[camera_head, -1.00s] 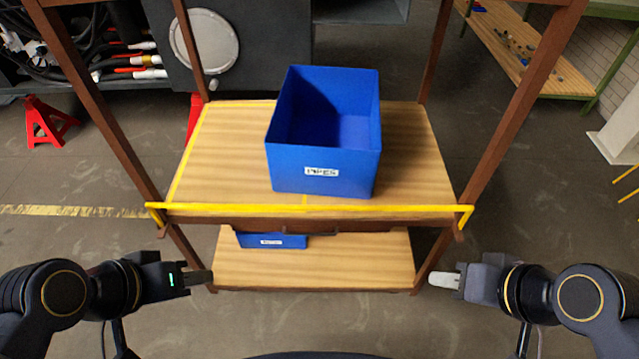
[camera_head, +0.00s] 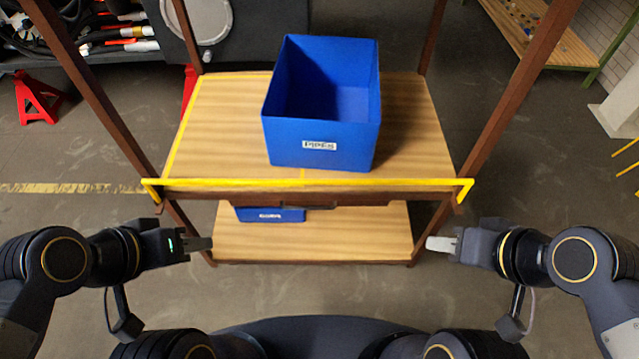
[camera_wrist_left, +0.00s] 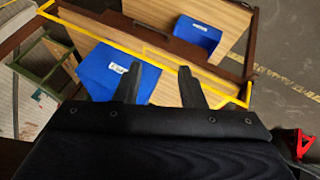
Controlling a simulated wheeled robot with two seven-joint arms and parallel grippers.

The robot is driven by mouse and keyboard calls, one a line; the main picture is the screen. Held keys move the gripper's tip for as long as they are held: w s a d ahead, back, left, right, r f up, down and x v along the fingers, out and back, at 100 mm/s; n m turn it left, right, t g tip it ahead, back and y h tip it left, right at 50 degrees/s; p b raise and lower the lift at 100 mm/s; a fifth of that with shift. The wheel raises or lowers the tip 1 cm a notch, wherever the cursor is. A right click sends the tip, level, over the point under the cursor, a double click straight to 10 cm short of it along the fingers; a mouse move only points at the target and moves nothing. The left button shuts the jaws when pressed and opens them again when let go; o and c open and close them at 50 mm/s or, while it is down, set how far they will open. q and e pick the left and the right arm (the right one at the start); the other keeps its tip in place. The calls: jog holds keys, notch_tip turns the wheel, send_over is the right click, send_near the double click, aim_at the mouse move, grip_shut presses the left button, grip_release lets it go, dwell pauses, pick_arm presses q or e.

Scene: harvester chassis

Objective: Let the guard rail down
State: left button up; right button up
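The yellow guard rail (camera_head: 310,183) runs straight across the front edge of the upper wooden shelf (camera_head: 215,130). Its short end arms meet the brown rack at the left and right front corners. My left gripper (camera_head: 201,249) is below the rail's left end, apart from it. In the left wrist view my left gripper (camera_wrist_left: 160,84) has its two fingers spread with nothing held. My right gripper (camera_head: 441,244) is below the rail's right end, also apart from it. Its fingers are seen side-on, so their gap does not show.
A blue labelled bin (camera_head: 320,145) stands on the upper shelf behind the rail. A smaller blue bin (camera_head: 270,214) sits on the lower shelf (camera_head: 330,248). Brown posts rise at the rack's corners. A red stand (camera_head: 37,98) is on the floor at left.

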aim_at(306, 182)
dwell(0.4)
pick_arm(q)
jog(key=w+a+f+m+g+y+b, duration=0.2)
jog(key=w+f+y+b, duration=0.35)
jog(key=f, duration=0.35)
jog(key=w+a+f+m+g+y+b, duration=0.1)
jog(key=w+f+m+g+y+b, duration=0.2)
jog(key=f+y+b, duration=0.45)
jog(key=w+d+f+m+t+y+b, duration=0.35)
jog(key=w+d+t, duration=0.4)
jog(key=w, duration=0.25)
jog(key=w+d+f+m+t+h+b, duration=0.1)
jog(key=w+d+m+t+h, duration=0.15)
jog(key=d+t, duration=0.35)
jog(key=w+d+f+m+t+h+b, duration=0.1)
jog(key=d+m+t+h, duration=0.15)
jog(key=d+t, duration=0.4)
jog(key=w+a+r+g, duration=0.1)
jog(key=w+g, duration=0.1)
jog(key=w, duration=0.5)
jog(key=shift+a+m, duration=0.25)
jog(key=shift+m, duration=0.1)
jog(key=shift+r, duration=0.1)
jog(key=shift+c, duration=0.4)
